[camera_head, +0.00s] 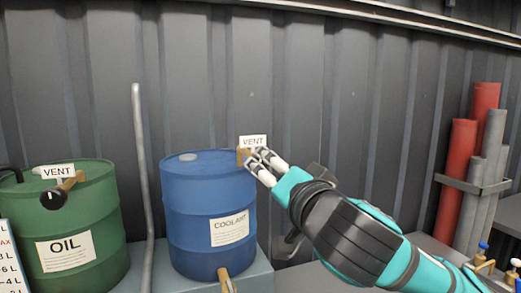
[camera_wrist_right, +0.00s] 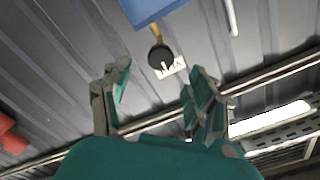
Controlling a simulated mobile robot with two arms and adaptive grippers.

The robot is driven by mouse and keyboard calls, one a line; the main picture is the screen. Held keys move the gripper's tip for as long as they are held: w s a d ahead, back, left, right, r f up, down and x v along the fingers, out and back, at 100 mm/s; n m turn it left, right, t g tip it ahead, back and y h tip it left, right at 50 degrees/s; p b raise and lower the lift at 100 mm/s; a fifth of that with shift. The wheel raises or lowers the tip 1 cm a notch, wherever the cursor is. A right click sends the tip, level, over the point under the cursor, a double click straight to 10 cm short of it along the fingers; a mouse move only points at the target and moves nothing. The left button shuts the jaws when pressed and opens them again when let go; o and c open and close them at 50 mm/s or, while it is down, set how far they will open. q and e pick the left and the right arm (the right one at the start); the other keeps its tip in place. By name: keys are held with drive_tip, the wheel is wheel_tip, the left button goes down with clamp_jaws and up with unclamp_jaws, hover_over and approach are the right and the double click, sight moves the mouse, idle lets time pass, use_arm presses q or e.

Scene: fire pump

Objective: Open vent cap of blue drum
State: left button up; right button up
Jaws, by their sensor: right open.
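The blue drum (camera_head: 190,225), labelled COOLANT, stands at the centre-left of the head view. At its upper right edge is a brass vent pipe (camera_head: 242,156) beside a white VENT label (camera_head: 253,142). My right gripper (camera_head: 258,160) is open at this vent and partly hides it. In the right wrist view, the dark round vent cap (camera_wrist_right: 160,58) appears between the open fingers of the right gripper (camera_wrist_right: 160,85), toward their tips. I cannot tell whether the fingers touch it. The left gripper is not in view.
A green OIL drum (camera_head: 85,225) with its own vent and dark cap (camera_head: 52,199) stands at left. A grey vertical pipe (camera_head: 144,190) rises between the drums. Red and grey pipes (camera_head: 458,180) stand in a rack at right. A ribbed wall (camera_head: 300,80) is behind.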

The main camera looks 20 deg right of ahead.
sight(261, 164)
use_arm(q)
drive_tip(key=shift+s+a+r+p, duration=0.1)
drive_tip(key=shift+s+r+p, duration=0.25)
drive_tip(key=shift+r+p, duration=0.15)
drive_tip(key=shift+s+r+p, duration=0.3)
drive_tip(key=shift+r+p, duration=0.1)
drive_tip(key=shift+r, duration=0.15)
use_arm(e)
drive_tip(key=shift+w+a, duration=0.2)
drive_tip(key=shift+w, duration=3.35)
drive_tip(key=c, duration=1.2)
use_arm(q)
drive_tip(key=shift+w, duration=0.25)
use_arm(e)
drive_tip(key=shift+f, duration=0.1)
